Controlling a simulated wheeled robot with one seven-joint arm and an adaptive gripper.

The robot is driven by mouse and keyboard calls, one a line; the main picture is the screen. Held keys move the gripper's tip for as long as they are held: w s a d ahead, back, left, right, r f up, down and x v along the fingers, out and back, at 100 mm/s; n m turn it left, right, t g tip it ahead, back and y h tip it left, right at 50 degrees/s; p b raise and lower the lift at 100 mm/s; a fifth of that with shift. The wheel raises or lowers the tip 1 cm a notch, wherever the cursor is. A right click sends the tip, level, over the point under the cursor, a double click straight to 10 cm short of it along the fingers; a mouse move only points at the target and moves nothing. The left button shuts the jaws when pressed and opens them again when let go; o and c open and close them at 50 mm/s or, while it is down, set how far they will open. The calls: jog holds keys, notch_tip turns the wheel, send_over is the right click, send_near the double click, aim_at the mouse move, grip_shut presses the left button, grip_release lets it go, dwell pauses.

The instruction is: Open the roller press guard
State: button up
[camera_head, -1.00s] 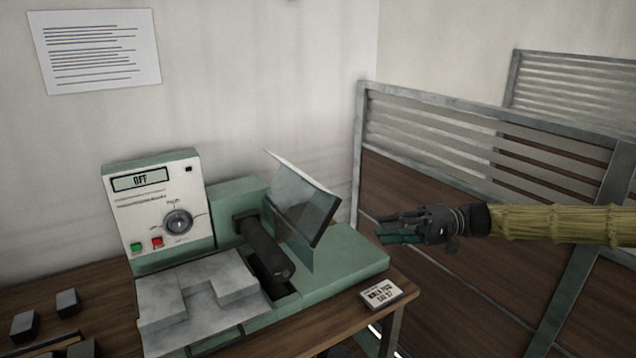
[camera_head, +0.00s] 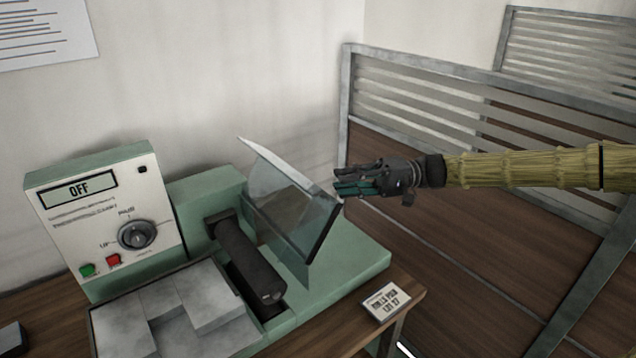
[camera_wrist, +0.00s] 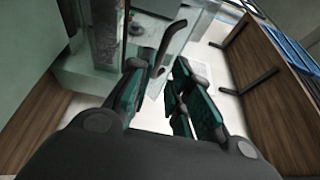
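The roller press guard (camera_head: 290,205) is a clear panel with a dark edge. It stands tilted on the green press (camera_head: 345,255), to the right of the dark roller (camera_head: 245,262). The roller shows uncovered on its left side. My gripper (camera_head: 336,183) is just right of the guard's upper dark edge, with its fingers pointing left. I cannot tell whether it touches. In the wrist view, my gripper (camera_wrist: 158,75) has its green-padded fingers apart, and the guard's dark edge (camera_wrist: 172,35) shows just beyond them. Nothing is seen held.
The control box (camera_head: 105,215) reads OFF and has a dial, a green button and a red button. A small label plate (camera_head: 386,301) lies on the wooden table (camera_head: 412,290). A slatted partition (camera_head: 430,110) stands behind my arm.

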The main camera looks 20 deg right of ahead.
jog(key=a, duration=0.6)
jog(key=shift+a+p, duration=0.3)
jog(key=shift+p, duration=0.15)
jog(key=shift+w, duration=0.1)
grip_shut()
jog(key=shift+r, duration=0.1)
